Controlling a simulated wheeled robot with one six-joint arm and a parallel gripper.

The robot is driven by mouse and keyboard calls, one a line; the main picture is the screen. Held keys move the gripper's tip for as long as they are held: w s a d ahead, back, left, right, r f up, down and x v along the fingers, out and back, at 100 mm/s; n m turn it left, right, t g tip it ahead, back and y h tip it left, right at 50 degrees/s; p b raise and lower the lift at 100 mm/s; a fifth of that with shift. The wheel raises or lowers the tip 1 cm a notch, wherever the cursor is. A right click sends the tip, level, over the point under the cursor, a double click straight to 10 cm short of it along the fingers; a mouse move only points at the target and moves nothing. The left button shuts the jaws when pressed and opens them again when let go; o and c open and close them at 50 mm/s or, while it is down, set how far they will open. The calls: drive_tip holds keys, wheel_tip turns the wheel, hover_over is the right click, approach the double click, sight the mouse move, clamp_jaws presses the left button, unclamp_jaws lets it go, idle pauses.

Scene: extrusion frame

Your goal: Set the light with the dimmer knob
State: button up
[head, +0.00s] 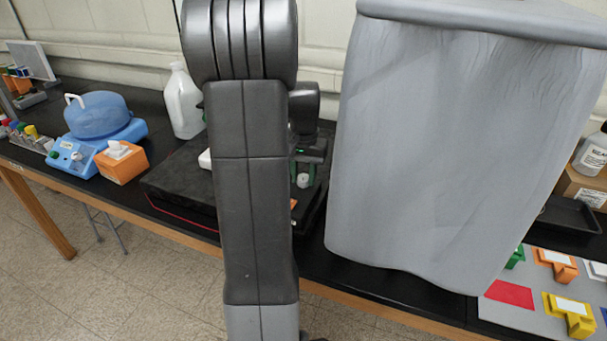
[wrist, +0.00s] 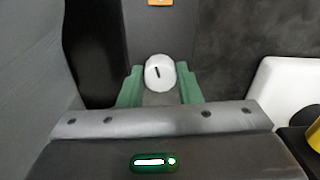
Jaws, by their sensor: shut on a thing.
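The dimmer knob is a round white knob (wrist: 159,73) with a short dark mark on its face; the mark stands nearly upright in the wrist view. My gripper (wrist: 160,88) has a green finger on each side of the knob and is shut on it. In the head view the white knob (head: 303,180) shows low beside my gripper (head: 308,168), just right of my arm. My arm hides much of the dark surface around it. I cannot make out the light itself.
A black bench carries a white jug (head: 184,102), a blue domed device (head: 97,117) and an orange box (head: 121,161) on the left. A large grey draped cover (head: 450,150) stands close on the right. A white object (wrist: 275,95) lies right of my gripper in the wrist view.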

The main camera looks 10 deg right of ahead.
sight(303, 177)
drive_tip(key=shift+n, duration=0.3)
drive_tip(key=n, duration=0.4)
drive_tip(key=shift+n, duration=0.3)
drive_tip(key=n, duration=0.5)
drive_tip(key=shift+n, duration=0.4)
drive_tip(key=o, duration=1)
drive_tip(key=shift+c, duration=0.2)
drive_tip(key=shift+r, duration=0.1)
wheel_tip(303, 177, up, 14)
drive_tip(key=shift+b, duration=0.4)
